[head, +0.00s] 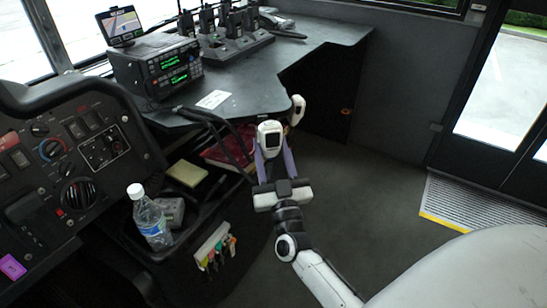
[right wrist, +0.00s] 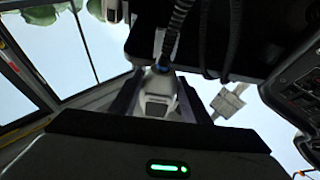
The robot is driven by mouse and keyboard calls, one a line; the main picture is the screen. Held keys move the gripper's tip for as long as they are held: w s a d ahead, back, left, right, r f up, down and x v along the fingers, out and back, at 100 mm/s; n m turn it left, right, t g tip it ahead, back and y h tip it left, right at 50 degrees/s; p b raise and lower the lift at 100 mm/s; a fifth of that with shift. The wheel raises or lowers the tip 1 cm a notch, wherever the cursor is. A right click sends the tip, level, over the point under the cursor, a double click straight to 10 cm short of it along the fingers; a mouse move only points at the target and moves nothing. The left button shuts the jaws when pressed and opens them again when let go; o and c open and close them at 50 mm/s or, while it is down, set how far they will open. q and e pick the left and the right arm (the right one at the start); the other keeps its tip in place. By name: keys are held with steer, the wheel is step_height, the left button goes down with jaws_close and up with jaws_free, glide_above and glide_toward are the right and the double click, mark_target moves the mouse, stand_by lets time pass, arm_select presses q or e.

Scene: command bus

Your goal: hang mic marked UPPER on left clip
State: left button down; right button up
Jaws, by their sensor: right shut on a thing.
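A white hand mic (head: 270,138) with a dark face is between the purple-sided fingers of my right gripper (head: 272,151). The gripper is shut on it just off the desk's front edge. In the right wrist view the held mic (right wrist: 158,96) sits between the fingers, and a dark coiled cord rises above it. A second white mic (head: 297,109) hangs at the desk edge, just right of and beyond the held one; it seems to show in the right wrist view too (right wrist: 113,10). No UPPER marking is readable, and I cannot make out the clips. My left gripper is out of view.
The black desk (head: 262,88) carries a stacked two-display radio (head: 165,70), a tablet (head: 121,24) and a charger with several handhelds (head: 228,40). Dark cords loop below its edge. A bin with a water bottle (head: 150,218) stands at lower left. The floor at right (head: 365,190) is clear.

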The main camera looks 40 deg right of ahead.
steer(key=shift+w+d+f+b, duration=0.25)
steer(key=shift+w+f+b, duration=0.15)
steer(key=shift+w+b, duration=0.25)
steer(key=shift+w+d, duration=0.25)
steer(key=shift+w, duration=0.45)
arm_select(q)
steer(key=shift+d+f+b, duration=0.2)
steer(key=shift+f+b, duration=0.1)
arm_select(e)
steer(key=shift+w+d+f, duration=0.15)
steer(key=shift+w+d, duration=0.05)
steer(key=shift+w, duration=0.3)
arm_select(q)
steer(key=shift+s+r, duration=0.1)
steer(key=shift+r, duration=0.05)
arm_select(e)
steer(key=shift+f, duration=0.1)
arm_select(q)
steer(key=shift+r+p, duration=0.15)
steer(key=shift+p, duration=0.25)
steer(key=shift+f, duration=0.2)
arm_select(e)
steer(key=shift+f, duration=0.2)
arm_select(q)
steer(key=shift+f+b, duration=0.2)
steer(key=shift+b, duration=0.25)
arm_select(e)
steer(key=shift+f, duration=0.35)
